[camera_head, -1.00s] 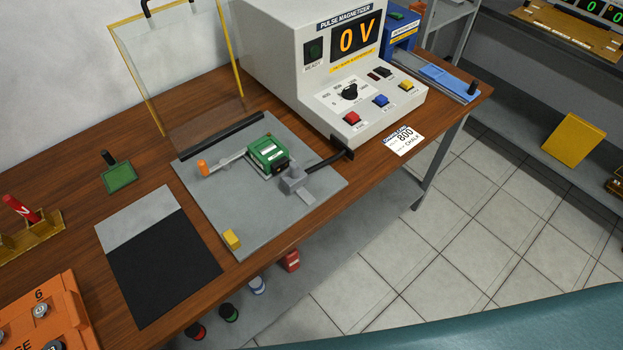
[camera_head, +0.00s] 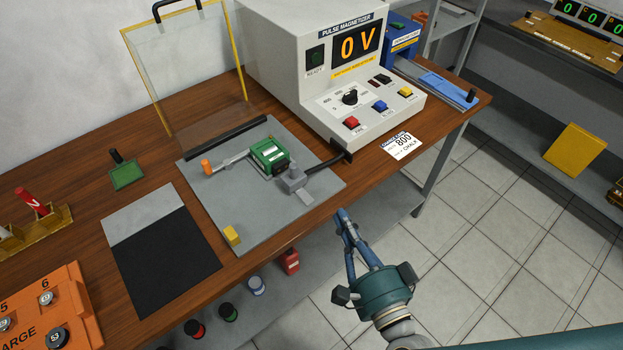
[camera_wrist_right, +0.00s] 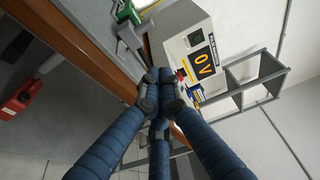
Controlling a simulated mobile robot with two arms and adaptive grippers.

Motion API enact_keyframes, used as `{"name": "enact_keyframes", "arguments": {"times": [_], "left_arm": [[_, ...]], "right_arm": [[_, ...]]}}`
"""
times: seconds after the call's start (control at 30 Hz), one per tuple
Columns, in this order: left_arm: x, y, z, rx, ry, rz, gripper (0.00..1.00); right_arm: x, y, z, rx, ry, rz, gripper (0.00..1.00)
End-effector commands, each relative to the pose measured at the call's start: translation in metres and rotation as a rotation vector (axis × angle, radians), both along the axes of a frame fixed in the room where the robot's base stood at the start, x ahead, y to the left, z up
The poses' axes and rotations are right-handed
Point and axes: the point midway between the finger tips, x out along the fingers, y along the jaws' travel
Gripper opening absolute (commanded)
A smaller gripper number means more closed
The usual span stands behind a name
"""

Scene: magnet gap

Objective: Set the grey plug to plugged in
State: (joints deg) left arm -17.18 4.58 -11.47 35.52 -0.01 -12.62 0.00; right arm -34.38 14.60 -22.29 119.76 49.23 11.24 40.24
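The grey plug (camera_head: 294,183) is a small grey block at the end of a thick black cable from the magnetizer. It sits on the grey plate (camera_head: 215,207), close beside the green coil block (camera_head: 270,153); I cannot tell whether it is seated in anything. It also shows small in the right wrist view (camera_wrist_right: 129,36). My right gripper (camera_head: 342,217) has blue fingers with their tips together. It is empty, in front of the table edge, nearer to me than the plug and apart from it. In the right wrist view its fingertips (camera_wrist_right: 160,90) meet. My left gripper is not in view.
The pulse magnetizer (camera_head: 300,80) reads 0 V behind the plug. A clear guard with a yellow frame (camera_head: 240,70) stands at the back. A yellow block (camera_head: 232,235) is at the plate's front corner. A dark mat (camera_head: 170,265) lies left. Open floor is at right.

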Motion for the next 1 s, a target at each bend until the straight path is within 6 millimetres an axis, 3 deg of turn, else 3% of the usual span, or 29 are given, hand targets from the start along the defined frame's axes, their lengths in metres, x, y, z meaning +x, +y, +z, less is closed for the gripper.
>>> {"name": "enact_keyframes", "arguments": {"times": [0.37, 0.83, 1.0], "left_arm": [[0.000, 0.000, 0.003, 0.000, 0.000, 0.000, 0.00], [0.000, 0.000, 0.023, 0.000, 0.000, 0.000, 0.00], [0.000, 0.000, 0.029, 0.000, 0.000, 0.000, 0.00]], "right_arm": [[0.008, 0.002, 0.000, -0.004, 0.000, 0.000, 0.00], [0.095, 0.031, 0.001, -0.005, -0.002, 0.000, 0.00], [0.107, 0.053, 0.001, -0.003, 0.000, 0.001, 0.00]]}}
